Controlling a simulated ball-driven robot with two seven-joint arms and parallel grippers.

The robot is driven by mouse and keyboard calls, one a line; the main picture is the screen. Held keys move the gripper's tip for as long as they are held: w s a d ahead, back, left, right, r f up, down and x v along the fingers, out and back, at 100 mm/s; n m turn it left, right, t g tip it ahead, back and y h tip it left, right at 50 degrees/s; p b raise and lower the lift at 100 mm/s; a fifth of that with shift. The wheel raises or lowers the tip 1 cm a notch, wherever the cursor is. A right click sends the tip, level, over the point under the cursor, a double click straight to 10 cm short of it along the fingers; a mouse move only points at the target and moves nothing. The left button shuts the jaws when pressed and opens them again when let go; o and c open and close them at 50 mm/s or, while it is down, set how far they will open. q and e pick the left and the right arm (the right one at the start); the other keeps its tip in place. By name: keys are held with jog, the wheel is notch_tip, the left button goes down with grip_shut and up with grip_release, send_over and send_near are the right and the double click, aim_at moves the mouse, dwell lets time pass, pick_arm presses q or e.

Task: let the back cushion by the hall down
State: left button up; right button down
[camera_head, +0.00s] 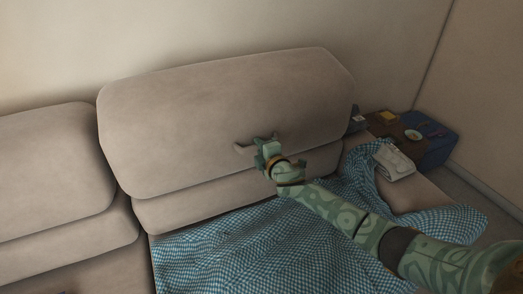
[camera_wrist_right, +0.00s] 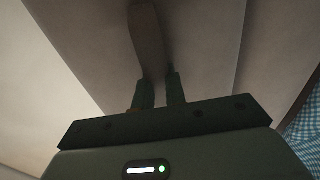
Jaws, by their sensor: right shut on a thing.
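The right-hand back cushion (camera_head: 215,115) of the beige sofa stands along the wall, its top higher than that of the left-hand back cushion (camera_head: 55,155). A small beige pull tab (camera_head: 242,149) sticks out from its lower front. My right gripper (camera_head: 264,141) is at this tab, in front of the cushion. In the right wrist view, the tab (camera_wrist_right: 147,42) runs down between the two fingers of the right gripper (camera_wrist_right: 160,92), which are shut on it. The cushion's surface (camera_wrist_right: 210,45) fills the space behind. My left gripper is not in view.
A blue-and-white checked cloth (camera_head: 270,245) is spread over the seat and up to the right armrest. A folded pale cloth (camera_head: 394,161) lies near a blue box (camera_head: 438,148) with small items beyond the sofa's right end. The wall is close behind the cushions.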

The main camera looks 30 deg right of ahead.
jog(key=shift+w+f+b, duration=0.1)
jog(key=shift+w+b, duration=0.35)
jog(key=shift+w, duration=1.2)
jog(key=c, duration=1.6)
grip_release()
jog(key=shift+o, duration=1)
jog(key=shift+s, duration=0.1)
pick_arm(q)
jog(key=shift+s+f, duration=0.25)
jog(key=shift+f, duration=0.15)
pick_arm(e)
jog(key=shift+r, duration=0.3)
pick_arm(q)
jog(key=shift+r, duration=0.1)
